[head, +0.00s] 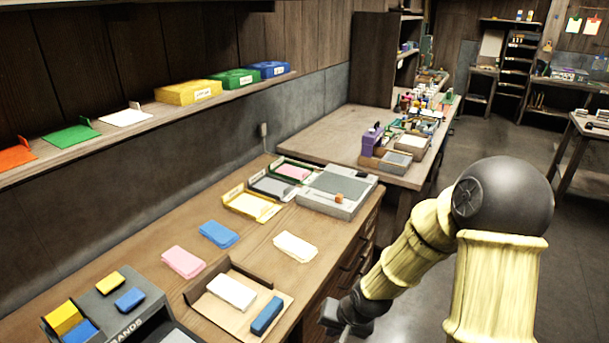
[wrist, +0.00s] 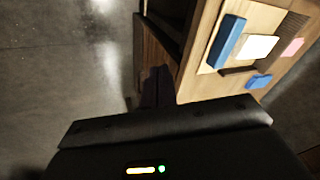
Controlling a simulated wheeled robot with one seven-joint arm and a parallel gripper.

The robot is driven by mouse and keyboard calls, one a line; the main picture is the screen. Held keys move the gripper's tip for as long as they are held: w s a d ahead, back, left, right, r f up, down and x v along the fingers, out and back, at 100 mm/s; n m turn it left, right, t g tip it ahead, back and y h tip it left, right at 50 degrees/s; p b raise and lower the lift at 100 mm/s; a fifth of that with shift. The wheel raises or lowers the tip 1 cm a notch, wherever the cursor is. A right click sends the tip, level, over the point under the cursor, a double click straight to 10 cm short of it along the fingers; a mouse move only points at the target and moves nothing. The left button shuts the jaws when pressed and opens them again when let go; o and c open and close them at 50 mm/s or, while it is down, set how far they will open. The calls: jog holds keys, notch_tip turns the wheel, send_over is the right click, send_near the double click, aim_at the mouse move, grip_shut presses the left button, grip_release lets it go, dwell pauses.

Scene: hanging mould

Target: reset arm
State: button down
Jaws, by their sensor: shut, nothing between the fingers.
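My arm reaches down from the right in the head view, its yellow-sleeved links bent at a dark round joint. My gripper (head: 347,314) is low at the front edge of the workbench (head: 318,262), beside the drawer side and apart from the bench-top things. In the wrist view my gripper (wrist: 157,86) shows as dark, shut fingers in shadow with nothing held. The grey floor and the bench's side lie beyond it. The fingertips are hard to make out.
A cardboard tray (head: 225,318) with a white block (head: 232,292) and a blue block (head: 267,315) sits near my gripper. Pink (head: 183,262), blue (head: 219,234) and cream (head: 296,247) pieces lie behind. A grey flat device (head: 325,201) stands farther back. Open floor lies right.

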jog(key=s+d+r+n+h+p, duration=0.1)
jog(key=s+d+r, duration=0.3)
jog(key=r, duration=0.2)
jog(key=s+d+r+n+h+p, duration=0.1)
jog(key=s+d+r+h, duration=0.1)
jog(key=s+d+r, duration=0.2)
notch_tip(320, 180, up, 2)
jog(key=shift+s+d+r, duration=0.25)
jog(key=shift+s+d, duration=0.15)
jog(key=shift+s, duration=0.1)
